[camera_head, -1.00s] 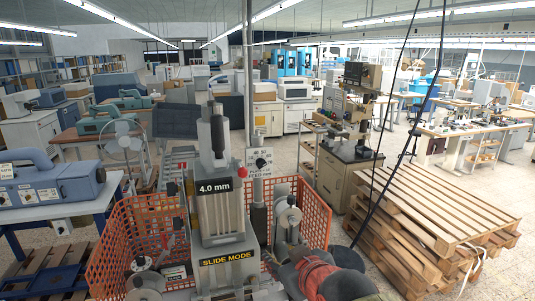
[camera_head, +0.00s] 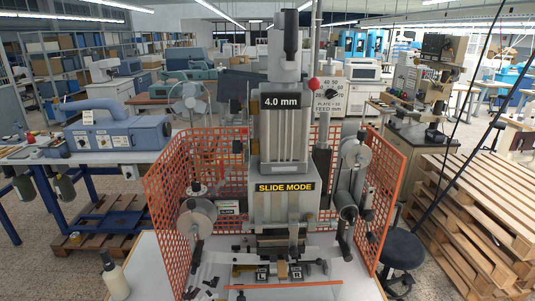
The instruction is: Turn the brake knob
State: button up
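A grey foil stamping machine (camera_head: 285,130) stands in the middle on a white table, marked "4.0 mm" and "SLIDE MODE". A round reel (camera_head: 197,219) with a dark knob (camera_head: 196,187) above it is at its left. Another reel (camera_head: 355,153) with a roller below it is at its right. A red ball (camera_head: 313,83) shows beside the column, near a dial panel (camera_head: 331,90). Small blocks marked L (camera_head: 263,273) and R (camera_head: 297,272) lie at the base. No part is labelled as the brake knob, so I cannot tell which it is. My gripper is not in view.
Orange mesh guards (camera_head: 166,190) flank the machine. A bottle (camera_head: 114,277) stands on the table's front left. A black stool (camera_head: 403,249) and stacked pallets (camera_head: 470,220) are at the right. A blue machine (camera_head: 115,135) on a bench is at the left.

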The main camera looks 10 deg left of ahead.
aim_at(196, 186)
jog(key=u, duration=1.35)
